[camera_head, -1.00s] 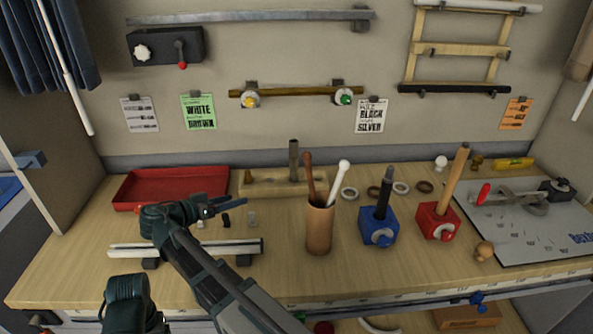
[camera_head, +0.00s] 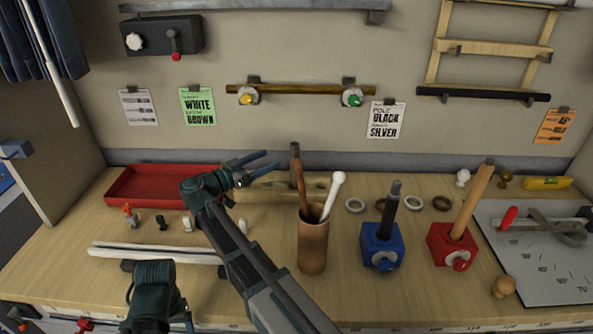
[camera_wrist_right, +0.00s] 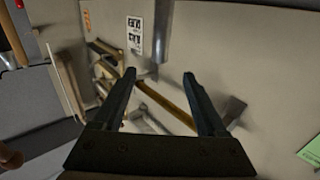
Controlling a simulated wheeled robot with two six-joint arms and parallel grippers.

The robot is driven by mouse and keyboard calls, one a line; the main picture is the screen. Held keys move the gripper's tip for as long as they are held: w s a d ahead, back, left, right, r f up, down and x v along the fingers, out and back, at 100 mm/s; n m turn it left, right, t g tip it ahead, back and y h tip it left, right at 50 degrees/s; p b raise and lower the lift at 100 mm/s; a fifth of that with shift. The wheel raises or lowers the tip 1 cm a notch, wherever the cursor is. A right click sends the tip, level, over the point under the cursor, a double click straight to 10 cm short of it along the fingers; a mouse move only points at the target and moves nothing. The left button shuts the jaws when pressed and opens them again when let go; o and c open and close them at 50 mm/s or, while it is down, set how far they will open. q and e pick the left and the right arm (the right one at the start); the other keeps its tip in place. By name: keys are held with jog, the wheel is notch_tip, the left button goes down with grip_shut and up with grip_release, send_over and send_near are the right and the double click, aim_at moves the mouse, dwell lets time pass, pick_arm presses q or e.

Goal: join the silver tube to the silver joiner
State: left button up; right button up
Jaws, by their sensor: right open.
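The silver tube (camera_head: 295,165) stands upright in a pale wooden block (camera_head: 270,190) at the back of the table, partly hidden behind a cup. In the right wrist view the tube (camera_wrist_right: 163,35) hangs down from the top edge, ahead of the fingers and apart from them. My right gripper (camera_head: 272,166) is open and empty, just left of the tube. A small grey piece (camera_head: 243,227), which may be the silver joiner, stands on the table just right of my right arm.
A brown cup (camera_head: 312,245) with two sticks stands in front of the block. A blue base (camera_head: 381,247) and a red base (camera_head: 452,246) hold upright rods. A red tray (camera_head: 148,187) and a pale rail (camera_head: 150,252) lie on the left, with small pieces between.

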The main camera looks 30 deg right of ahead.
aim_at(291, 149)
jog(key=d, duration=0.3)
jog(key=w+d, duration=0.1)
jog(key=d, duration=0.2)
jog(key=shift+w, duration=0.1)
jog(key=shift+d, duration=0.1)
jog(key=d, duration=0.2)
jog(key=w+d, duration=0.1)
jog(key=d, duration=0.2)
jog(key=shift+a, duration=0.1)
grip_shut()
dwell(1.1)
